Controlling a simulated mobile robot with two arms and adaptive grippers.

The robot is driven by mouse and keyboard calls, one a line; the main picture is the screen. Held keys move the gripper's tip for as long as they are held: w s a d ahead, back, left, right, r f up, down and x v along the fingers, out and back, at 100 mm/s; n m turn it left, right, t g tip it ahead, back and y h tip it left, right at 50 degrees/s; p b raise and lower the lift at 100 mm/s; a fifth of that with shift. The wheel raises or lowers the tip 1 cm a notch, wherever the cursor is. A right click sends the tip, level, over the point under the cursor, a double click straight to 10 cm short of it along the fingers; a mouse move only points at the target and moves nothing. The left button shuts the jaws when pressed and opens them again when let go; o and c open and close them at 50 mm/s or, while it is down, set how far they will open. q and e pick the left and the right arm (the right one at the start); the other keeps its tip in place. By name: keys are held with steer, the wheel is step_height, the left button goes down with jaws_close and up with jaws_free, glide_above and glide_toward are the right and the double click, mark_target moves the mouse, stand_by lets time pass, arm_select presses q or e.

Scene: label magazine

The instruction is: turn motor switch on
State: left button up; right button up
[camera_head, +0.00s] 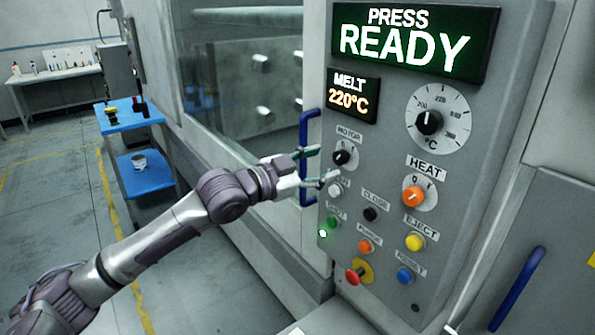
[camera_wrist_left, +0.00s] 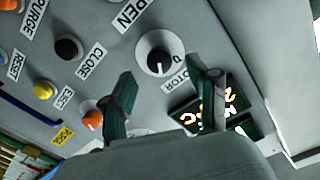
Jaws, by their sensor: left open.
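The motor switch (camera_head: 341,157) is a black rotary knob on a pale round plate, under the MOTOR label on the grey press panel. In the left wrist view the motor switch (camera_wrist_left: 157,57) lies ahead of the gap between my fingers, with a short white mark on its knob. The exact setting is hard to read. My left gripper (camera_head: 319,167) is open and empty, just left of the switch in the head view, fingers pointing at the panel. In the left wrist view its two dark green fingers (camera_wrist_left: 170,88) stand apart, not visibly touching the knob. My right gripper is not in view.
Close by are a white button (camera_head: 335,189) below, a black CLOSE button (camera_head: 371,214), and the orange HEAT knob (camera_head: 413,196). A blue door handle (camera_head: 304,155) stands behind my gripper. The sign (camera_head: 412,40) reads PRESS READY. A blue cart (camera_head: 130,115) stands at left.

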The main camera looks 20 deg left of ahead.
arm_select(q)
steer(key=v, duration=0.7)
steer(key=shift+s, duration=0.25)
steer(key=shift+a, duration=0.1)
